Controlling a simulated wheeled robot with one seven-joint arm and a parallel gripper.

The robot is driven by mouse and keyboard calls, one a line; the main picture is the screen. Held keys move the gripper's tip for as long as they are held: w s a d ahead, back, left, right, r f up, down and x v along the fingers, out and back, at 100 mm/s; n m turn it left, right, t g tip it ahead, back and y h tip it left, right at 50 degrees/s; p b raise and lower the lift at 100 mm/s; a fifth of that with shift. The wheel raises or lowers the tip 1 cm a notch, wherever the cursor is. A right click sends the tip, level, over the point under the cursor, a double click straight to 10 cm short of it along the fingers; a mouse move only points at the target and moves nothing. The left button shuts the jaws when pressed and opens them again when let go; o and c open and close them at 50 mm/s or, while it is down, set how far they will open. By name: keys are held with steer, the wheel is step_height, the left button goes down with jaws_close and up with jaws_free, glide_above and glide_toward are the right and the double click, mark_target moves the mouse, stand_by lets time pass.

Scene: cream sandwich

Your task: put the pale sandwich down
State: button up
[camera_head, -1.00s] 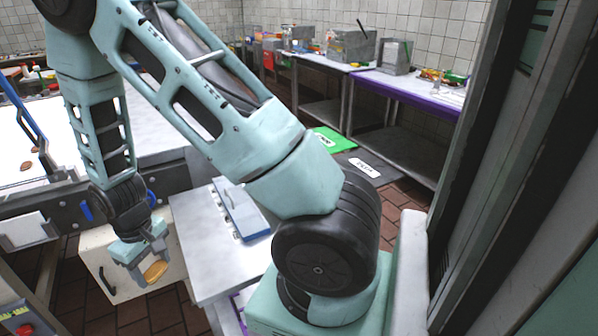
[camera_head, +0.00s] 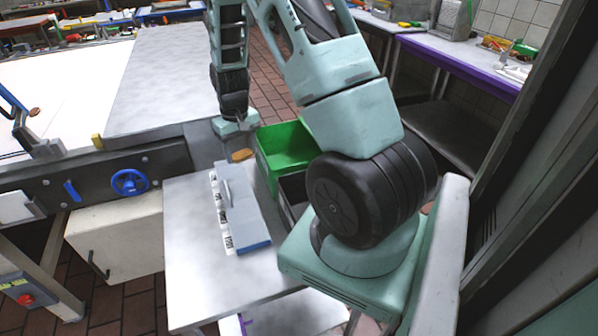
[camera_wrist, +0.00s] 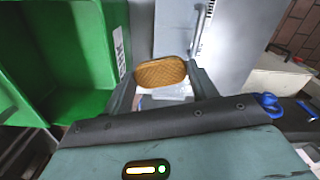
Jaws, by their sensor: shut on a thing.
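The sandwich (camera_wrist: 161,72) is an oval, golden-brown biscuit shape with a patterned face. In the wrist view it sits between the two fingers of my gripper (camera_wrist: 163,84), which is shut on it. In the head view the sandwich (camera_head: 242,155) shows small just below my gripper (camera_head: 238,136). It is held up beside the left edge of the green bin (camera_head: 290,143), near the far end of the grey side table. The finger contact is partly hidden in the head view. Any cream layer cannot be made out.
A dark bin (camera_head: 292,190) stands in front of the green bin, partly behind my arm. A grey-blue hinged box (camera_head: 240,212) with labels lies on the side table (camera_head: 195,265). A blue handwheel (camera_head: 129,181) sticks out from the conveyor frame at left.

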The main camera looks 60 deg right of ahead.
steer(key=s+d+m+b, duration=0.1)
steer(key=s+d+m, duration=0.3)
steer(key=d, duration=0.6)
glide_toward(290, 164)
steer(key=shift+n, duration=0.3)
steer(key=a, duration=0.1)
steer(key=s+a+f, duration=0.1)
steer(key=s+a, duration=0.1)
steer(key=shift+s+a+f+b, duration=0.1)
steer(key=shift+a+f+b, duration=0.2)
steer(key=shift+a+b, duration=0.1)
steer(key=shift+f+p, duration=0.4)
steer(key=shift+f, duration=2.05)
steer(key=shift+f, duration=0.2)
steer(key=o, duration=0.9)
steer(key=shift+o, duration=0.2)
